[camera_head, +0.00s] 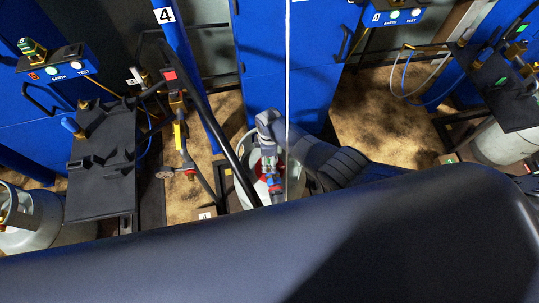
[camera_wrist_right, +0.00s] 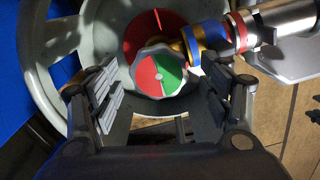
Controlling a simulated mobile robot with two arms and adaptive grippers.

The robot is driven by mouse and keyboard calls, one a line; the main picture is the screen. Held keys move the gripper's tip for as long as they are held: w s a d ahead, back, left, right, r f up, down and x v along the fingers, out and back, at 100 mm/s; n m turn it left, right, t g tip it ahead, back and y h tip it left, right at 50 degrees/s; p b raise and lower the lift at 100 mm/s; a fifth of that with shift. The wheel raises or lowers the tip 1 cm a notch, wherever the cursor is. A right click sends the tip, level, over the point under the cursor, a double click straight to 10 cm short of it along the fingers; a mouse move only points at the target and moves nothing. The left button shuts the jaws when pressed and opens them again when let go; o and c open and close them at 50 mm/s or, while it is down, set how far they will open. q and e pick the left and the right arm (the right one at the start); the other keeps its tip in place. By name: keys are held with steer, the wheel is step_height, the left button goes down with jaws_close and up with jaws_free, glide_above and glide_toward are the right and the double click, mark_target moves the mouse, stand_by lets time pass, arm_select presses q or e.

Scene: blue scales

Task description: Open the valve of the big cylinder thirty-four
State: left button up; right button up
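A big pale cylinder (camera_head: 240,188) stands in the middle of the head view, partly behind my right arm. I cannot read its number. Its collar also shows in the right wrist view (camera_wrist_right: 45,55). The valve knob (camera_wrist_right: 160,72), white-rimmed with a red and green face, sits inside the collar. My right gripper (camera_wrist_right: 153,80) is open, one finger on each side of the knob, with a visible gap on both sides in the picture. How deep the fingers reach cannot be told. In the head view my right gripper (camera_head: 270,185) is over the cylinder top. My left gripper is not seen.
A metal fitting with blue and red rings (camera_wrist_right: 228,32) leaves the valve to the right. A blue post with a "4" sign (camera_head: 165,16) and a dark rack (camera_head: 102,190) stand left. Other cylinders (camera_head: 35,225) stand at both sides.

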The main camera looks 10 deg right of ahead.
steer(key=shift+w+r, duration=0.1)
steer(key=shift+r, duration=0.6)
step_height(320, 180, up, 11)
steer(key=shift+f, duration=0.2)
steer(key=shift+s, duration=0.2)
stand_by(0.5)
